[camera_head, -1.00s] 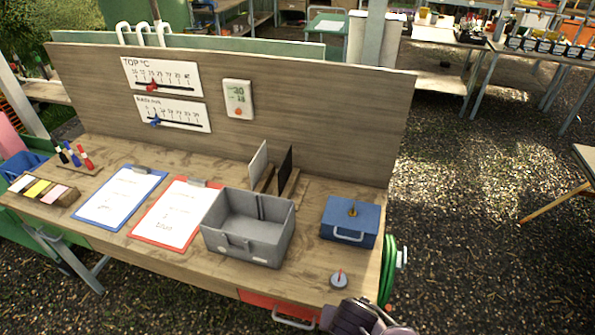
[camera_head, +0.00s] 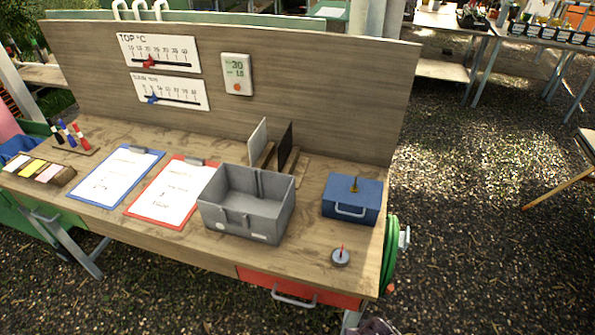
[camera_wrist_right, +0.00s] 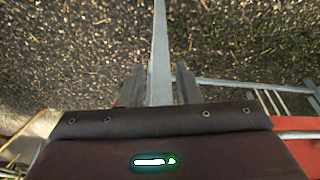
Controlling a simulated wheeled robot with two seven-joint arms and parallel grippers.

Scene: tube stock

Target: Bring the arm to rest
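My right gripper (camera_wrist_right: 159,84) shows in the right wrist view. Its two dark fingers stand apart with nothing held between them. A grey metal leg (camera_wrist_right: 160,40) and gravel show beyond the fingers. In the head view only a small dark piece of my right arm shows at the bottom edge, below the red drawer (camera_head: 297,288). My left arm and gripper are in neither view.
The workbench (camera_head: 190,243) holds a grey open bin (camera_head: 240,222), a blue box (camera_head: 352,199), a small round grey piece (camera_head: 340,257) and two clipboards (camera_head: 115,177) (camera_head: 168,193). A green hose (camera_head: 389,255) hangs at its right end. Gravel at the right is open.

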